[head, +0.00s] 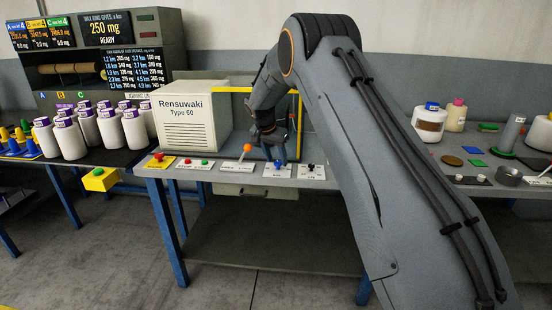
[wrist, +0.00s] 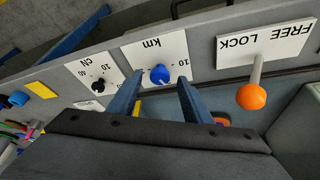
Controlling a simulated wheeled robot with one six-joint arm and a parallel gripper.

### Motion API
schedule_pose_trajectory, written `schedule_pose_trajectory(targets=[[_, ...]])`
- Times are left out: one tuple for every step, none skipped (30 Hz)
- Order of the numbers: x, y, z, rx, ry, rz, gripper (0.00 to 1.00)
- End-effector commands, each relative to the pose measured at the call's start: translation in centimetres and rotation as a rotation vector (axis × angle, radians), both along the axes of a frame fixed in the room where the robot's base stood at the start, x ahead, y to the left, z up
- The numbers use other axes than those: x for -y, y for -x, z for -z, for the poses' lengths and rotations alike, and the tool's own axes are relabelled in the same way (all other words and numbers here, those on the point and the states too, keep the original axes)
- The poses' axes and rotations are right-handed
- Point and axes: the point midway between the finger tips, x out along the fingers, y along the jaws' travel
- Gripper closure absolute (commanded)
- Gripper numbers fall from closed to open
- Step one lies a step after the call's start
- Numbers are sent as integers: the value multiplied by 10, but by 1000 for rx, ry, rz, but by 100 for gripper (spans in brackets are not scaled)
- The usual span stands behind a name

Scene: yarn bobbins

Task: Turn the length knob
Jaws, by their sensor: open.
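The length knob is the blue knob (wrist: 160,74) on a white plate marked "km" with a 10 on its scale, on the table's front strip. It also shows in the head view (head: 278,165). My gripper (wrist: 160,84) is open, with its two blue fingers on either side of the knob in the wrist view. I cannot tell whether they touch it or how far above it they are. In the head view my gripper (head: 272,152) hangs right over the knob, pointing down.
A black knob (wrist: 98,85) on a "cN" plate sits beside the km plate. On the other side is an orange-tipped lever (wrist: 251,96) marked "FREE LOCK". Red and green buttons (head: 182,161) line the strip. The Rensuwaki box (head: 190,115) and a yellow frame (head: 299,125) stand close behind.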

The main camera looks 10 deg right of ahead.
Motion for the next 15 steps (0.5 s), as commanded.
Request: schedule_pose_trajectory(targets=[[1, -1, 3, 0, 0, 0, 55], [2, -2, 4, 0, 0, 1, 55], [2, -2, 6, 1, -1, 1, 55], [2, -2, 7, 1, -1, 0, 55], [3, -3, 8, 1, -1, 0, 55], [3, -3, 8, 1, -1, 0, 55], [3, -3, 8, 1, -1, 0, 55], [3, -3, 8, 1, -1, 0, 55], [3, -3, 8, 1, -1, 0, 55], [3, -3, 8, 1, -1, 0, 55], [3, -3, 8, 1, -1, 0, 55], [3, -3, 8, 1, -1, 0, 57], [3, -3, 8, 1, -1, 0, 62], [3, -3, 8, 1, -1, 0, 67], [3, -3, 8, 1, -1, 0, 74]])
